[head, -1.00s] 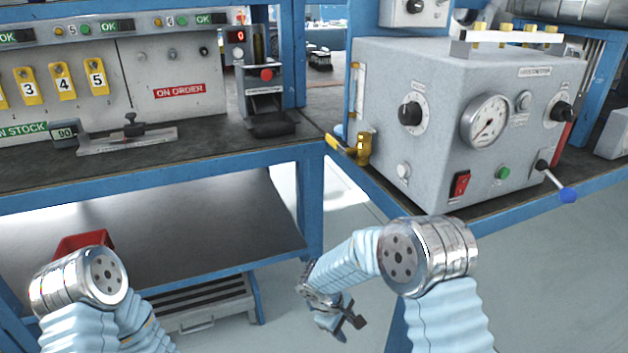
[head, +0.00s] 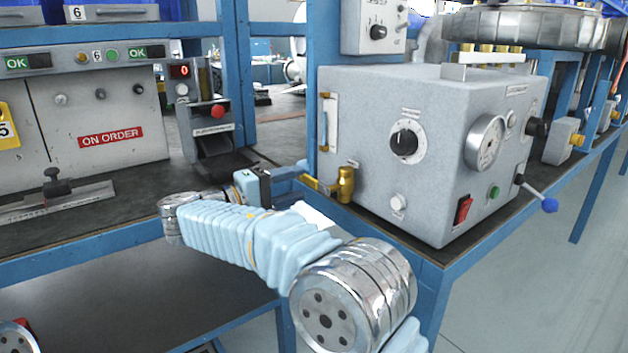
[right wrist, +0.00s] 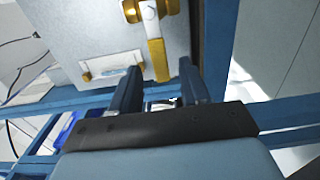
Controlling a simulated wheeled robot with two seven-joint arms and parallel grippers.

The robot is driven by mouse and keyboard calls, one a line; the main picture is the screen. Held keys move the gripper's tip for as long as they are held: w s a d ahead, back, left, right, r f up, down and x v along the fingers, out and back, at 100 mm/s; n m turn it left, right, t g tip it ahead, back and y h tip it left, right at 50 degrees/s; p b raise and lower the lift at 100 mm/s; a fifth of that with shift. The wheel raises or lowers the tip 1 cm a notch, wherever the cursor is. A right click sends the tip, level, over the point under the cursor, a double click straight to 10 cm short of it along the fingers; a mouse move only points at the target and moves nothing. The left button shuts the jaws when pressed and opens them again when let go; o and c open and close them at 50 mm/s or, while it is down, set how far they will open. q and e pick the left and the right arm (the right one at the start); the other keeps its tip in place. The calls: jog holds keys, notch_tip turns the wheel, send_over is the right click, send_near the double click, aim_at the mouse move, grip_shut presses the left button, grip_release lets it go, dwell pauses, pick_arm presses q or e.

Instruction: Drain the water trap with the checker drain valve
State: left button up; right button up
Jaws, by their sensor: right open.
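The grey checker box (head: 375,95) stands on the blue bench. Its brass drain valve (head: 346,186) sits at the lower left corner, with a yellow lever (head: 312,183) pointing left. A sight tube (head: 329,122), perhaps the water trap, is on the left side; its water level is too small to read. My right gripper (head: 298,178) is at the lever's free end. In the right wrist view, the yellow lever (right wrist: 157,58) appears between the open fingers (right wrist: 160,85), with gaps on both sides; I cannot tell its depth between them. My left gripper is out of view.
A blue bench post (head: 318,90) rises behind my right gripper. A stop-button unit (head: 212,125) stands on the left bench (head: 100,212). A blue-knobbed lever (head: 549,205) sticks out at the box's front right. Open floor lies at the right.

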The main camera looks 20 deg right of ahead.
aim_at(307, 181)
jog(key=x, duration=0.6)
jog(key=shift+s, duration=0.1)
grip_shut()
